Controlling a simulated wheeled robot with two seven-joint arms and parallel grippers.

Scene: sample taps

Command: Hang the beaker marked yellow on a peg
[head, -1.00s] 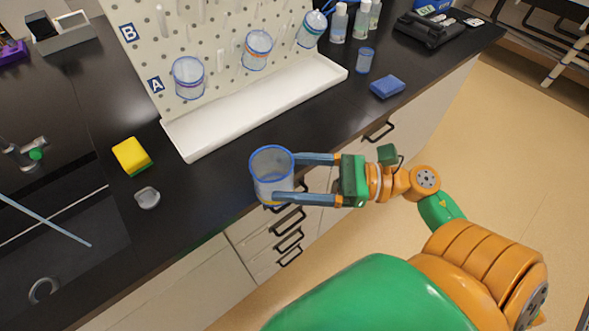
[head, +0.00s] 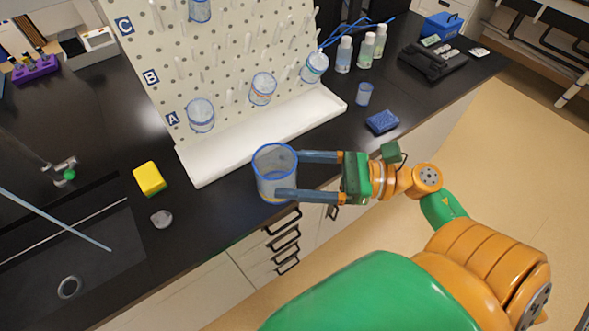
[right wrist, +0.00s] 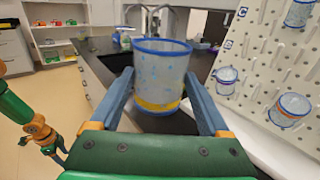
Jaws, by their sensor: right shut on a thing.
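The beaker marked yellow (head: 275,172) is a clear blue-rimmed beaker, upright in my right gripper (head: 290,175) in front of the white drip tray. The right wrist view shows its yellow band (right wrist: 158,105) low on the wall, with the two fingers on either side of it. The pegboard (head: 225,60) stands behind, with rows of white pegs and labels A, B and C. Several beakers hang on it, such as one in row A (head: 200,115), one with an orange mark (head: 262,90) and one at the right edge (head: 314,67).
The white tray (head: 265,135) runs along the board's foot. A yellow sponge (head: 149,178), a grey lump (head: 161,218), a blue sponge (head: 382,122) and a small blue cup (head: 363,94) lie on the dark counter. Bottles (head: 367,48) stand back right. The sink is at left.

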